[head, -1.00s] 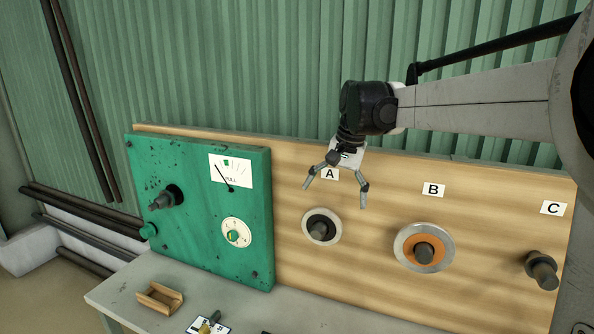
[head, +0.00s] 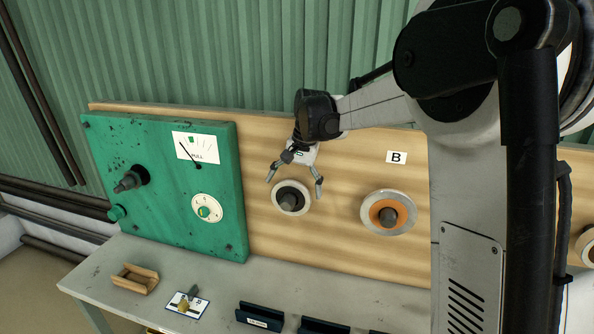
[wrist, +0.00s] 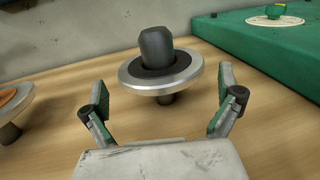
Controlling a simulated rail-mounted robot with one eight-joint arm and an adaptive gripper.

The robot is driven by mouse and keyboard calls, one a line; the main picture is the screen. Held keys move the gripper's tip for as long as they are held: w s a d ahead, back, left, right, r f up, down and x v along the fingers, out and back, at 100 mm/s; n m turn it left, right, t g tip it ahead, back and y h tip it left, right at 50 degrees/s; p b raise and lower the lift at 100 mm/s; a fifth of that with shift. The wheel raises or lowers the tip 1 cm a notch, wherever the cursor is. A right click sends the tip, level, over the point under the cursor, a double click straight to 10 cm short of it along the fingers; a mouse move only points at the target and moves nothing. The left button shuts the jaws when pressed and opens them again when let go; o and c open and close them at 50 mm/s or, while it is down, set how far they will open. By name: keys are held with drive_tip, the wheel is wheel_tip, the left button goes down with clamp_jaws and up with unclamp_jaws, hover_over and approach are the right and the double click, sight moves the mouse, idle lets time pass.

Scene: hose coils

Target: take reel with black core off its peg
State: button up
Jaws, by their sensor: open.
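The reel with the black core (head: 299,196) has a pale metal rim and hangs on a dark peg (head: 287,202) on the wooden board. In the wrist view the reel (wrist: 162,82) is upper centre, with the thick dark peg end (wrist: 156,45) standing out through its core. My gripper (head: 295,189) is open and empty, just above the reel in the head view. In the wrist view my gripper's fingers (wrist: 163,84) stand one on each side of the reel's near part, with gaps visible between fingers and rim. No contact shows.
A reel with an orange core (head: 375,214) hangs to the right under label B (head: 396,157). The green panel (head: 160,215) with a knob and dials stands to the left. A wooden cradle (head: 135,279) and dark blue trays (head: 259,317) are on the bench below.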

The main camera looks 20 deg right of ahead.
sight(293, 191)
drive_tip(key=shift+w+a+f, duration=0.1)
drive_tip(key=shift+a+f, duration=0.1)
drive_tip(key=shift+f, duration=0.85)
drive_tip(key=shift+w+a+f, duration=0.1)
drive_tip(key=shift+a+f, duration=0.05)
drive_tip(key=shift+f, duration=0.9)
drive_tip(key=c, duration=1.1)
drive_tip(key=shift+s+a+b, duration=0.1)
drive_tip(key=shift+s+a, duration=0.5)
drive_tip(key=shift+s, duration=0.4)
drive_tip(key=shift+s+a+b, duration=0.1)
drive_tip(key=shift+s+a, duration=0.55)
drive_tip(key=shift+s, duration=0.3)
drive_tip(key=shift+s+a+b, duration=0.1)
drive_tip(key=shift+s+a, duration=0.5)
drive_tip(key=shift+s, duration=0.4)
drive_tip(key=shift+s+a, duration=0.1)
drive_tip(key=s+a, duration=0.2)
drive_tip(key=s, duration=0.1)
drive_tip(key=s+a, duration=0.1)
drive_tip(key=s, duration=0.1)
drive_tip(key=shift+a, duration=0.1)
drive_tip(key=shift+s, duration=0.1)
